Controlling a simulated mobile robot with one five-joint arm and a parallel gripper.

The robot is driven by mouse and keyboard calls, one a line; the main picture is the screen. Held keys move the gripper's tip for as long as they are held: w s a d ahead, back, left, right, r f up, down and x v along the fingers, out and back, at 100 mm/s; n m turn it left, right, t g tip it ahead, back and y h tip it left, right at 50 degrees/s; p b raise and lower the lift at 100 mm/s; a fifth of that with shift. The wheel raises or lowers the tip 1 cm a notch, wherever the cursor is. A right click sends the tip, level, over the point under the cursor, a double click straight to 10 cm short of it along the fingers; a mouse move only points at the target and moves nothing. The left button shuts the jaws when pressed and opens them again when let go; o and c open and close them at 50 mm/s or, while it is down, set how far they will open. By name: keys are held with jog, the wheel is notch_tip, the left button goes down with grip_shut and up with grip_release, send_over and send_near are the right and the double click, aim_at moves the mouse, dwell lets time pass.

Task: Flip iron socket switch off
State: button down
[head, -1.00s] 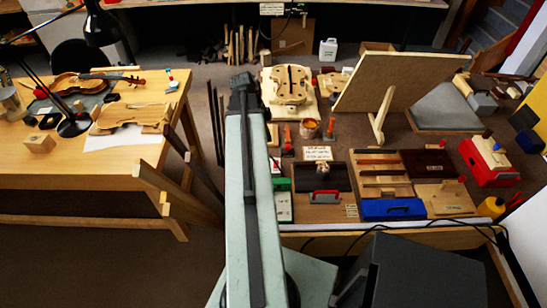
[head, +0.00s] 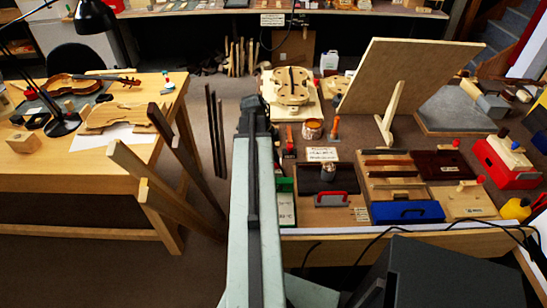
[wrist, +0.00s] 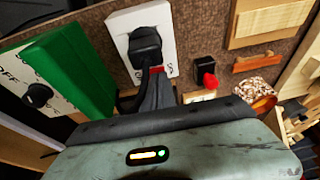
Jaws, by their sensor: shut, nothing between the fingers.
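In the wrist view, a white socket plate (wrist: 119,38) holds a black plug (wrist: 145,45). A small red part, which looks like the socket's rocker switch (wrist: 156,69), shows below the plug, right at my fingertips. My gripper (wrist: 157,82) is shut and empty, its dark fingers pointing at the plate's lower part. I cannot tell whether it touches the switch, or which way the switch is set. In the head view my own arm hides the gripper and most of the socket.
A green box (wrist: 75,62) with a black knob and "OFF" lettering stands left of the socket. A black block with a red knob (wrist: 209,80) is to the right. In the head view, a blue box (head: 407,212) and a leaning board (head: 410,75) occupy the bench.

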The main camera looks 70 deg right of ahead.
jog(key=shift+f, duration=0.1)
jog(key=shift+w+d+f+b, duration=0.2)
jog(key=shift+f+b, duration=0.25)
jog(key=shift+b, duration=0.15)
jog(key=shift+s+r, duration=0.1)
jog(key=shift+r, duration=0.05)
jog(key=shift+a, duration=0.1)
